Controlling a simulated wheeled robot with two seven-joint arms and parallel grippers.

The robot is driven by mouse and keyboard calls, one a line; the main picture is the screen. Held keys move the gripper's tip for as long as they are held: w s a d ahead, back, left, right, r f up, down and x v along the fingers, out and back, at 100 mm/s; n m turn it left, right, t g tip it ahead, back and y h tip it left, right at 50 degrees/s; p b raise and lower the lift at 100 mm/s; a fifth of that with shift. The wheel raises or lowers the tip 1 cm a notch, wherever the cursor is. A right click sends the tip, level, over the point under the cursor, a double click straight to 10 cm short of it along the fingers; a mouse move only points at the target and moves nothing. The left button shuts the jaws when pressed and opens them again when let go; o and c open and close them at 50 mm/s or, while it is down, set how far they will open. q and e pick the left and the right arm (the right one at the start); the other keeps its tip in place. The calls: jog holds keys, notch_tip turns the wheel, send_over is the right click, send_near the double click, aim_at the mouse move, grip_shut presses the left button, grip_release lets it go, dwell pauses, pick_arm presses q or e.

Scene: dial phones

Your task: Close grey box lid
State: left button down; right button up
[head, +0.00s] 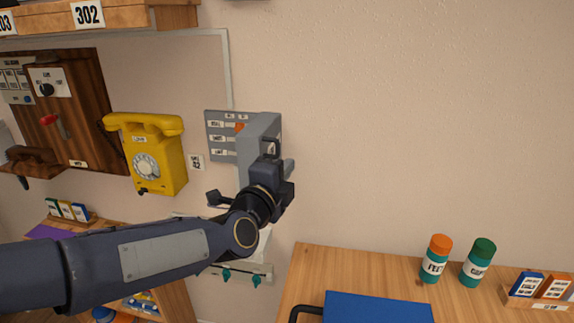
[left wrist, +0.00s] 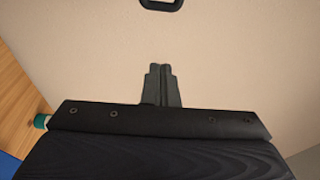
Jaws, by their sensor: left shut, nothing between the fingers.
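The grey box (head: 220,136) is fixed to the wall, with small white labels and an orange part on its face. A grey panel (head: 257,135), which looks like its lid, stands out from the right side of the box, so the lid appears open. My left gripper (head: 270,160) is in front of the lower part of this panel and partly hides it. In the left wrist view its fingers (left wrist: 162,84) are together and empty, with plain wall beyond. I cannot tell whether it touches the lid. My right gripper is out of view.
A yellow dial phone (head: 147,155) hangs left of the box. A wooden table (head: 300,276) at lower right holds a blue object (head: 375,308), an orange-capped bottle (head: 435,259) and a green-capped bottle (head: 478,262). The wall right of the box is clear.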

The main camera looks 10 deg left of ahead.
pick_arm(q)
jog(key=w+a, duration=0.2)
jog(key=w, duration=0.5)
jog(key=shift+w+a, duration=0.2)
jog(key=shift+w, duration=0.1)
jog(key=shift+f, duration=0.1)
